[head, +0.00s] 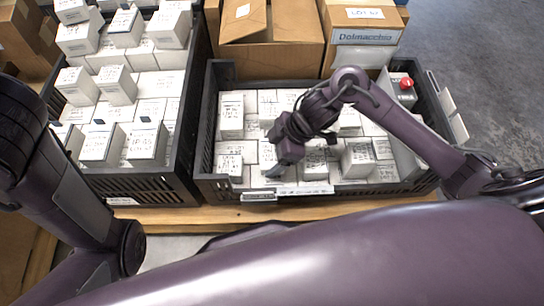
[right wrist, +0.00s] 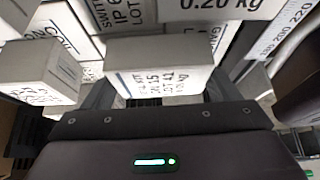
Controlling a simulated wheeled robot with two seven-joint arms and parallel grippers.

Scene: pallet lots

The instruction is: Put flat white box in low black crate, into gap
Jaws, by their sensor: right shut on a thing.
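The low black crate (head: 205,135) stands at the middle right of the head view, filled with white boxes of differing heights. My right gripper (head: 276,170) is low over the front left part of this crate. In the right wrist view my right gripper (right wrist: 158,98) is shut on a flat white box (right wrist: 160,62) with printed lot text, held between its two fingers. Other white boxes lie close around and beyond it. In the head view the gripper and arm hide part of the boxes, and I cannot make out the gap. My left arm shows, but its gripper does not.
A taller black crate (head: 195,110) with stacked white boxes stands at the left. Cardboard boxes (head: 275,35) stand behind the low crate. A red round knob (head: 406,83) is at its back right corner. Grey floor is clear at the right.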

